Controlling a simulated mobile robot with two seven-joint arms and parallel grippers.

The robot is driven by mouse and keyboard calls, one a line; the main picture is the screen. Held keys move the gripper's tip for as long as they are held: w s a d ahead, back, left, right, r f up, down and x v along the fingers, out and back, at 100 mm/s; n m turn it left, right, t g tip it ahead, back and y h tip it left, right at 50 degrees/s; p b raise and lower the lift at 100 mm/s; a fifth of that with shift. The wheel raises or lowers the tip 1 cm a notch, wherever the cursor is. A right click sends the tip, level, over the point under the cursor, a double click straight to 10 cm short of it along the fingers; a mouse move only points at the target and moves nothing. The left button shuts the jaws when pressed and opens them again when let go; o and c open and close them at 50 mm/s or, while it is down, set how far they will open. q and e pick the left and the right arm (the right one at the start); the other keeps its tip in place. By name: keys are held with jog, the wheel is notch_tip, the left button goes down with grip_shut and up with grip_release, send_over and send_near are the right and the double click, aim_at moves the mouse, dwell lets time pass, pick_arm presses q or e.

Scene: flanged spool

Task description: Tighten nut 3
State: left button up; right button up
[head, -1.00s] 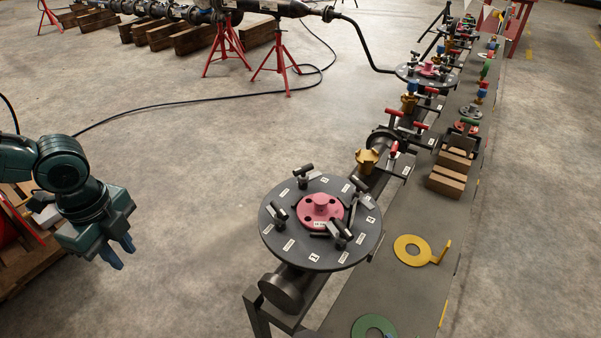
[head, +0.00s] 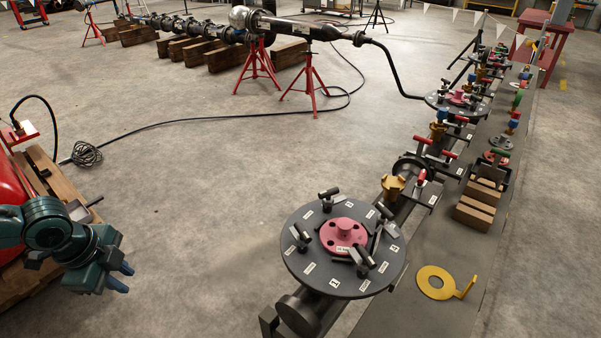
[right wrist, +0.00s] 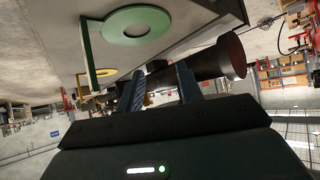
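A dark round flange plate (head: 305,268) with small white number labels lies in the lower middle of the head view. A pink flanged hub (head: 343,233) sits at its centre. Several nuts with dark T-handles stand around the hub, such as a far one (head: 329,195), a left one (head: 300,237) and a near one (head: 363,259). The labels are too small to tell which is nut 3. My left gripper (head: 122,277) is empty, its blue fingers apart, well left of the plate. My right gripper (right wrist: 160,84) shows only in the right wrist view, fingers apart, nothing held.
A grey bench (head: 415,315) runs beside the plate with a yellow ring (head: 436,283) and wooden blocks (head: 474,215). In the right wrist view, a green ring (right wrist: 105,35) and a dark pipe end (right wrist: 222,57) lie beyond the fingers. Floor between left gripper and plate is clear.

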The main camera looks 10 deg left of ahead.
pick_arm(q)
jog(key=s+d+f+n+t+h, duration=0.1)
jog(key=s+d+f+n+t, duration=0.1)
jog(key=s+f+n, duration=0.35)
jog(key=s+d+f+n+t, duration=0.2)
jog(key=f+n, duration=0.1)
jog(key=f, duration=0.5)
jog(key=d+f+n+t+h, duration=0.1)
jog(key=d+n, duration=0.4)
jog(key=d, duration=1.4)
jog(key=f+t, duration=0.1)
jog(key=t, duration=0.1)
jog(key=shift+w+t, duration=0.4)
jog(key=shift+a+n, duration=0.15)
jog(key=shift+n, duration=0.1)
